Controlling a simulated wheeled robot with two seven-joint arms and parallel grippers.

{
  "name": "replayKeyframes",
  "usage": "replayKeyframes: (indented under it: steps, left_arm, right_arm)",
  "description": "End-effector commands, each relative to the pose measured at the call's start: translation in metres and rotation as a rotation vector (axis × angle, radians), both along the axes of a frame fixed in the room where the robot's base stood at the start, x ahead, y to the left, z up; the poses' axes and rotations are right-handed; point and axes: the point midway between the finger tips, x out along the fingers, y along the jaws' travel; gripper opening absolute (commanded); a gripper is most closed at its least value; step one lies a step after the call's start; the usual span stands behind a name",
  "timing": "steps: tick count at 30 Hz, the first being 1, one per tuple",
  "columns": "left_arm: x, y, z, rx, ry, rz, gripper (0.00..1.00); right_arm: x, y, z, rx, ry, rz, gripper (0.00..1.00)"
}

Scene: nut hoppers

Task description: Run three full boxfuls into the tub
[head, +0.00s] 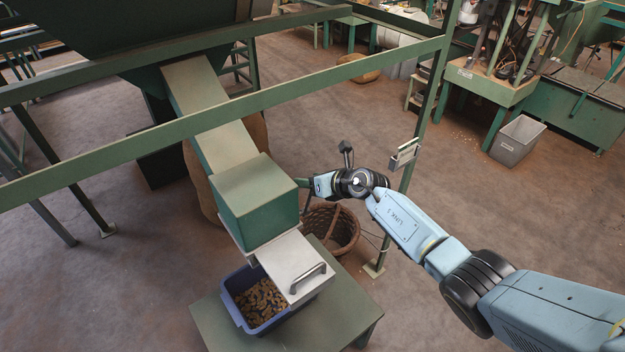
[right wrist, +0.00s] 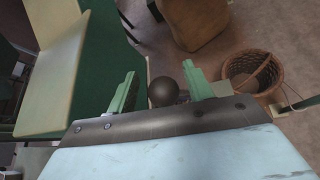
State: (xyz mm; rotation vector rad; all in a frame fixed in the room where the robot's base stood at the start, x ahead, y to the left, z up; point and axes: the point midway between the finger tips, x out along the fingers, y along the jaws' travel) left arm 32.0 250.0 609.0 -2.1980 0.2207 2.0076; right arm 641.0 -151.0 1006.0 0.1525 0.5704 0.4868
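The green box (head: 255,202) sits at the lower end of the sloping chute (head: 222,140). A pale flap with a grey bar handle (head: 307,278) juts from below it over part of the blue tub (head: 240,317), which holds brown nuts. My right gripper (head: 302,183) is at the right side of the box; its fingertips are mostly hidden in the head view. In the right wrist view its two green fingers (right wrist: 163,92) stand apart, with a dark round knob (right wrist: 163,86) between them and gaps showing on both sides. My left gripper is out of view.
The tub stands on a low green table (head: 345,318). A wicker basket (head: 345,232) is on the floor behind the table. A green rail (head: 130,152) crosses above the chute, and a post (head: 424,120) stands right of my right wrist.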

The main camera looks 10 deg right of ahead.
Motion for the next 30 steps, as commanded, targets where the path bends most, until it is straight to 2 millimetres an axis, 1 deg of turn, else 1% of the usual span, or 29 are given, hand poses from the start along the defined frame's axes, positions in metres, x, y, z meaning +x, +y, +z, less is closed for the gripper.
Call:
replayKeyframes:
  steps: [6,11,14,20,30]
  left_arm:
    - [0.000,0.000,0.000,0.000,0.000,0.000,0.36]
    - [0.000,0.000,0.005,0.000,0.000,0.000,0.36]
    - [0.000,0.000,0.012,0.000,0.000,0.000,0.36]
    - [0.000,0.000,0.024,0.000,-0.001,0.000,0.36]
    - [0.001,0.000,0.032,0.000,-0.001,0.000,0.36]
  right_arm:
    - [-0.001,-0.001,-0.001,-0.002,0.003,-0.001,0.51]
    - [-0.007,-0.006,0.003,-0.003,0.004,-0.001,0.51]
    - [-0.016,-0.012,0.009,-0.006,0.004,0.000,0.51]
    - [-0.041,-0.028,0.026,-0.006,0.003,0.000,0.51]
    - [-0.083,-0.055,0.053,-0.004,0.003,0.001,0.51]
